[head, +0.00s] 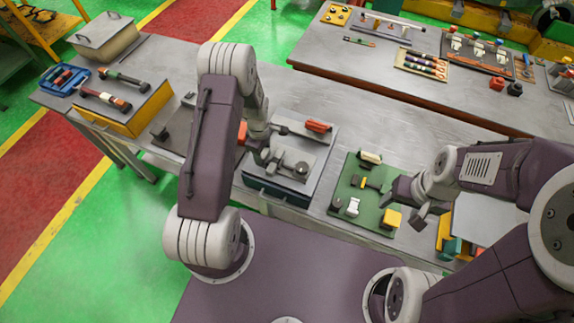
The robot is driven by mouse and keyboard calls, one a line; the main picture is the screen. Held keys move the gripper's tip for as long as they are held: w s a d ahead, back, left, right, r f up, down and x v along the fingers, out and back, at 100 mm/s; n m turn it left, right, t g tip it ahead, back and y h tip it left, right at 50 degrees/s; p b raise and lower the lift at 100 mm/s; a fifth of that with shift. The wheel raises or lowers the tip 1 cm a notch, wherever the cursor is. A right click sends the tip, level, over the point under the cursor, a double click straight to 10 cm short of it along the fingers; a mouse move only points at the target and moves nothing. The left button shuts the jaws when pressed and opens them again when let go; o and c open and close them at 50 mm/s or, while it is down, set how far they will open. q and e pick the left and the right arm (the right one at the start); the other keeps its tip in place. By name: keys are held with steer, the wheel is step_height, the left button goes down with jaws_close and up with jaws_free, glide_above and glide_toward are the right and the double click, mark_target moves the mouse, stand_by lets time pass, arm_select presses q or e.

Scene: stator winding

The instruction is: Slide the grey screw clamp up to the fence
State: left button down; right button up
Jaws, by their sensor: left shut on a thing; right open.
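A grey screw clamp (291,167), with a round knob at its right end, lies on a grey plate (318,165) atop a dark box near the table's front edge. A long dark bar (290,130), perhaps the fence, runs across the plate behind the clamp. My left gripper (268,154) comes down at the clamp's left end and is shut on it; my own arm hides part of the fingers. My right gripper (408,201) is open and empty over the right side of a green board, well right of the clamp.
An orange-red object (318,126) sits at the plate's back edge. The green board (345,190) carries several small parts, including a yellow block (391,218). A yellow box (149,112) with tools stands at left. The grey table behind the plate is mostly clear.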

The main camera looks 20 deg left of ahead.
arm_select(q)
steer(key=shift+w+d+b, duration=0.15)
steer(key=shift+w+b, duration=1.2)
steer(key=shift+w, duration=1.95)
steer(key=c, duration=0.7)
jaws_free()
steer(key=shift+r, duration=0.2)
step_height(320, 180, up, 8)
steer(key=p, duration=0.5)
steer(key=shift+f+p, duration=0.2)
steer(key=shift+p, duration=0.15)
